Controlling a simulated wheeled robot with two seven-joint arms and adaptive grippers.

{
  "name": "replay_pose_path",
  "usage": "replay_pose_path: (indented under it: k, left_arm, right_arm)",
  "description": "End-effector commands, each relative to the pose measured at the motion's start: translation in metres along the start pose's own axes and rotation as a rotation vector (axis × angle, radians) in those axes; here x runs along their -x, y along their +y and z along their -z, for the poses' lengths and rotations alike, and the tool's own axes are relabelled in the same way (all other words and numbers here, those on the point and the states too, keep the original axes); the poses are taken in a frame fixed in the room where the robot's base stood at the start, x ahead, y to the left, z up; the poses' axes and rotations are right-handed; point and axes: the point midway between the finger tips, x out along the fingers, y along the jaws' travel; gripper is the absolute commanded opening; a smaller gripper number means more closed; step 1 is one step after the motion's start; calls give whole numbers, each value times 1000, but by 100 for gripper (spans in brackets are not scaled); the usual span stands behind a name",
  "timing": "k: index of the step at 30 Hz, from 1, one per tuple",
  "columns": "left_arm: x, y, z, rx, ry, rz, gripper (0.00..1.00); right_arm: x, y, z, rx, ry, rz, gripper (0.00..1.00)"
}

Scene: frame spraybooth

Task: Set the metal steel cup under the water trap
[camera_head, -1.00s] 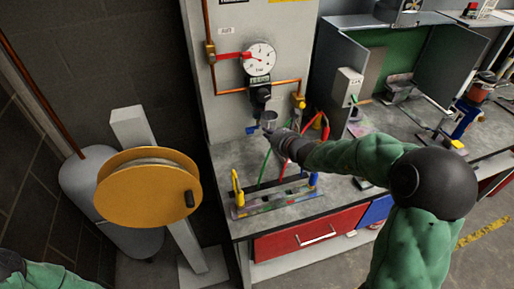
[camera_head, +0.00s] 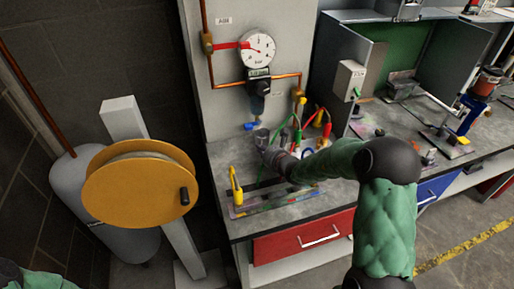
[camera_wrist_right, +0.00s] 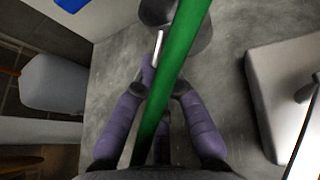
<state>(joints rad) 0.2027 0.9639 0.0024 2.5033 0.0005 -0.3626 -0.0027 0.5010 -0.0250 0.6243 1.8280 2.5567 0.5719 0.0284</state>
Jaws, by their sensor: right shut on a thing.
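The metal cup (camera_head: 261,137) is small and grey, at the fingertips of my right gripper (camera_head: 268,149), just below and right of the water trap's blue tap. In the right wrist view the cup (camera_wrist_right: 194,38) is partly cut off at the top, and a green hose crosses in front of it. The gripper (camera_wrist_right: 163,85) is shut on the cup, seemingly at its handle. I cannot tell if the cup touches the bench. The dark water trap (camera_head: 257,95) hangs under the round gauge on the panel. My left gripper is out of view.
The green hose (camera_wrist_right: 172,80) runs close over my right fingers. A rack (camera_head: 275,200) with a yellow-handled tool stands at the bench's front. Coloured hoses and fittings (camera_head: 318,120) stand right of the cup. A yellow reel (camera_head: 140,190) is at left.

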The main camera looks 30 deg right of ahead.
Motion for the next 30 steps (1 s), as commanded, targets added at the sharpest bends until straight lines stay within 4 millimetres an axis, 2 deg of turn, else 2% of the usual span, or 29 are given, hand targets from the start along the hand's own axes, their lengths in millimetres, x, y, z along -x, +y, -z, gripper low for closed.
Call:
replay_pose_path:
  k: [9, 12, 24, 25, 27, 30]
  left_arm:
    - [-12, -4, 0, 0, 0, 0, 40]
    - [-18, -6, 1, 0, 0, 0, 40]
    - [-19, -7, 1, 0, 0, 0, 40]
    - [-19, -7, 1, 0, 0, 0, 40]
    - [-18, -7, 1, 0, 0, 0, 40]
    - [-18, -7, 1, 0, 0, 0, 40]
  right_arm:
    - [-40, 1, -13, 0, -1, -2, 0]
    - [-40, 0, -2, 0, 0, 0, 0]
    - [-41, 0, 0, 0, -1, 0, 0]
    - [-41, 0, 0, 0, 0, 0, 17]
    - [-41, 0, -1, 0, 0, 0, 35]
    - [-41, 0, -1, 0, 0, 0, 35]
